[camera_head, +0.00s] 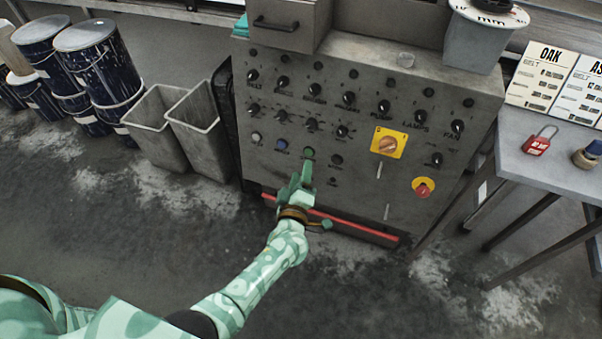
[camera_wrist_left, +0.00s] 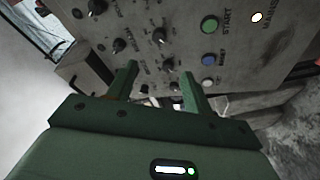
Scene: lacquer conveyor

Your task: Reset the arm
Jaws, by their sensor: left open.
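My left arm reaches in from the lower left in the head view, and its green left gripper (camera_head: 303,180) is in front of the lower part of a grey control panel (camera_head: 340,120). In the left wrist view the two fingers of the left gripper (camera_wrist_left: 160,85) stand apart with nothing between them, facing the panel (camera_wrist_left: 185,25). A green START button (camera_wrist_left: 209,25) and a blue button (camera_wrist_left: 208,59) show to the right of the fingers there. Whether the fingers touch the panel cannot be told. My right gripper is not in view.
The panel bears several black knobs, a yellow-backed switch (camera_head: 388,142) and a red stop button (camera_head: 423,187). Grey bins (camera_head: 205,130) and dark drums (camera_head: 98,65) stand left. A grey table (camera_head: 550,170) with a red padlock (camera_head: 539,141) is at right. Floor at front left is clear.

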